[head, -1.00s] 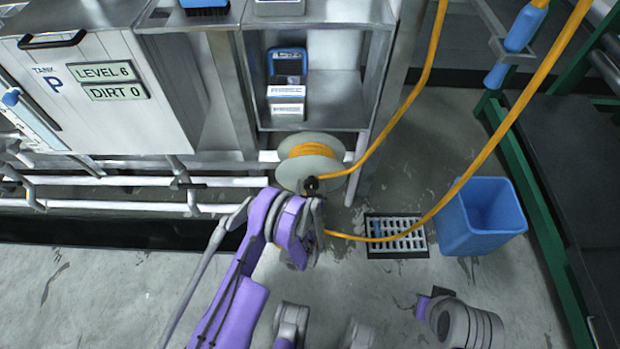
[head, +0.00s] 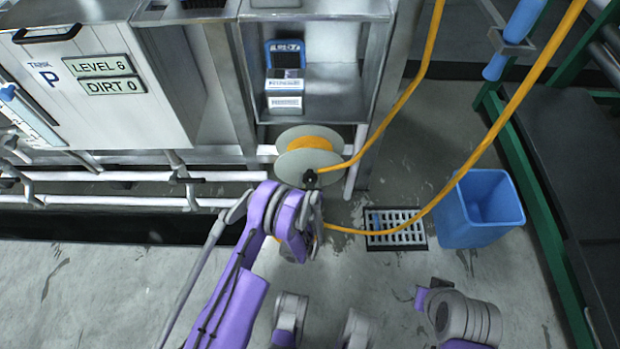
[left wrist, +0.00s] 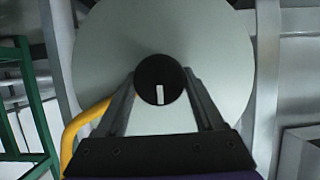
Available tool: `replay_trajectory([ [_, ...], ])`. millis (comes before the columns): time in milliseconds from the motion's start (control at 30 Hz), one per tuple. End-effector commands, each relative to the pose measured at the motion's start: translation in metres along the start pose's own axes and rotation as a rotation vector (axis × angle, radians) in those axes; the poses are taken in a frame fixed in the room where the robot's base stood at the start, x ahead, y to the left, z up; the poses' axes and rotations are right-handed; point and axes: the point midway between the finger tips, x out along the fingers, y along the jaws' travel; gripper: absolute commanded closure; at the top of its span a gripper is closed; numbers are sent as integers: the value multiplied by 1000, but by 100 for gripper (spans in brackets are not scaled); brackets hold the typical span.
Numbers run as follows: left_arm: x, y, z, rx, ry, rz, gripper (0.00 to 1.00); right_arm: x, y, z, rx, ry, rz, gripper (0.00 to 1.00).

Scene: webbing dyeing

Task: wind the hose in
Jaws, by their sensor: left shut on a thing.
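The hose reel (head: 293,166) is a pale grey spool under the steel shelf, with orange hose (head: 408,93) wound on its core. The hose runs up from the reel, and another stretch hangs in a curve over the floor drain and rises to the upper right. My left gripper (head: 311,190) is at the reel's front. It is shut on the black knob (head: 310,177) on the reel's face. In the left wrist view the round knob (left wrist: 152,80) with a white mark sits between the fingertips (left wrist: 160,90), before the grey disc (left wrist: 215,45). My right gripper is not seen.
A blue bin (head: 466,226) stands right of the floor drain (head: 418,240). A green-framed rack (head: 535,200) borders the right side. White pipes (head: 110,201) run low along the tank (head: 150,110) at left. Open floor lies in front.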

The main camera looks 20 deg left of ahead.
Motion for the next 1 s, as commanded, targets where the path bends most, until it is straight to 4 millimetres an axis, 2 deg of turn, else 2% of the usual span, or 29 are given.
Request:
replay_trajectory([
  [367,1,2,1,188,1,-76,86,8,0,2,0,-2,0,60],
  [1000,2,5,2,747,2,-309,86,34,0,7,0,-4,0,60],
])
